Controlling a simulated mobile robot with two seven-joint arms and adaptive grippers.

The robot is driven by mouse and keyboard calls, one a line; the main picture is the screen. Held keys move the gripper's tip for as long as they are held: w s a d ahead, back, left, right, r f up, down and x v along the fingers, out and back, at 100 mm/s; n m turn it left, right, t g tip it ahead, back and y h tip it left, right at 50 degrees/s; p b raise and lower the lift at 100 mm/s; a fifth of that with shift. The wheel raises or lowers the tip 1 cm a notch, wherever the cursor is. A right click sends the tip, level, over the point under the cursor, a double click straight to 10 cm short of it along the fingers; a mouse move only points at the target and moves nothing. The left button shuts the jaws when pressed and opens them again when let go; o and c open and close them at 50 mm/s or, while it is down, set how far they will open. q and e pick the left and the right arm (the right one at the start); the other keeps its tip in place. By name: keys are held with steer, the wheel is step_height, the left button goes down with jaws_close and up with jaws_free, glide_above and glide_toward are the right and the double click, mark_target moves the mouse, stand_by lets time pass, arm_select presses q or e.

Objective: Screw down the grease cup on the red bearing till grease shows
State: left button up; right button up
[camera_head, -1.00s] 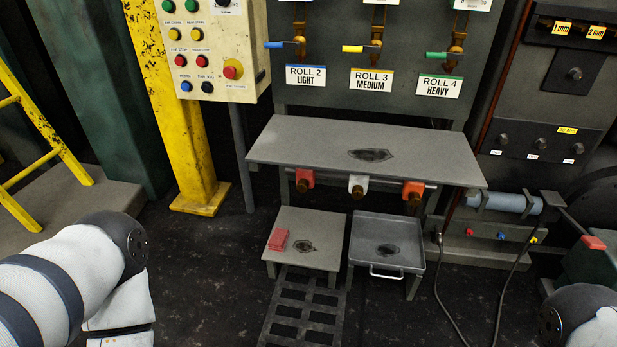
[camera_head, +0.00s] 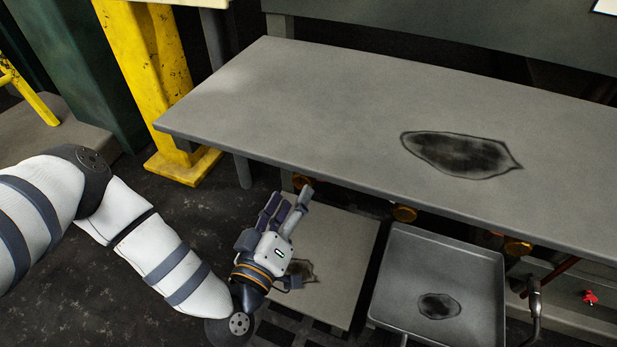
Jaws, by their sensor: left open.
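My left gripper (camera_head: 287,204) is open, just below the front edge of the grey shelf, with its fingers pointing up. A brass cup (camera_head: 300,182) shows beneath the shelf edge, close to the fingertip on the right. I cannot tell whether they touch. The red bearing itself is hidden by the shelf. Two more brass cups, a middle one (camera_head: 403,213) and a right one (camera_head: 517,247), show under the shelf edge, with their bearings hidden. No grease can be made out at the cups. My right gripper is not in view.
The wide grey shelf (camera_head: 290,100) has a dark stain and overhangs the cups. Below it stand a low table (camera_head: 345,235), partly behind my gripper, and a grey tray (camera_head: 440,262). A yellow post (camera_head: 150,80) stands at the left. A red knob (camera_head: 590,297) is at the right.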

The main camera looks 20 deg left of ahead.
mark_target(301, 185)
arm_select(q)
steer(key=w, duration=0.2)
steer(key=w+b, duration=0.1)
steer(key=w, duration=0.2)
steer(key=shift+w+f+b, duration=0.25)
steer(key=shift+w+b, duration=0.1)
steer(key=shift+b, duration=0.05)
steer(key=shift+w+r, duration=0.15)
steer(key=shift+w, duration=0.5)
steer(key=c, duration=1.2)
